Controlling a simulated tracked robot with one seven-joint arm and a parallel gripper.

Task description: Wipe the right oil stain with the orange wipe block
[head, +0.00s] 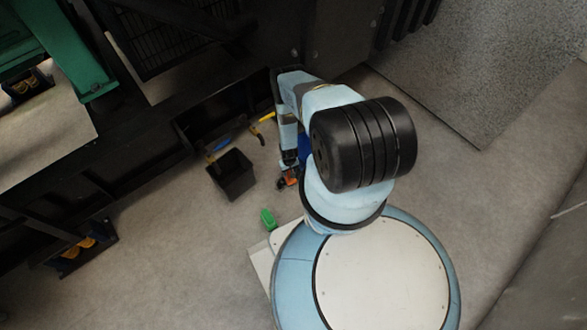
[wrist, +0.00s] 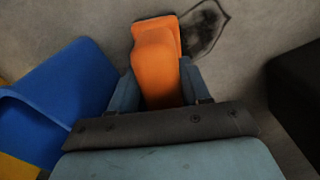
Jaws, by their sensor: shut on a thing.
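The orange wipe block (wrist: 157,62) is held between the two fingers of my gripper (wrist: 158,88) in the wrist view. Its far end is over or on the grey floor, beside a dark oil stain (wrist: 205,30) with a black outline. The block covers part of the stain's left side; I cannot tell whether it touches the floor. In the head view my gripper (head: 287,180) points down near the floor, with a bit of orange block (head: 290,178) showing. My arm hides the area around it, and the stain is not visible there.
A blue container (wrist: 60,100) stands close to the left of my gripper in the wrist view, and a black object (wrist: 298,95) is at right. In the head view a black bin (head: 232,175) stands to the left and a green object (head: 268,219) lies below.

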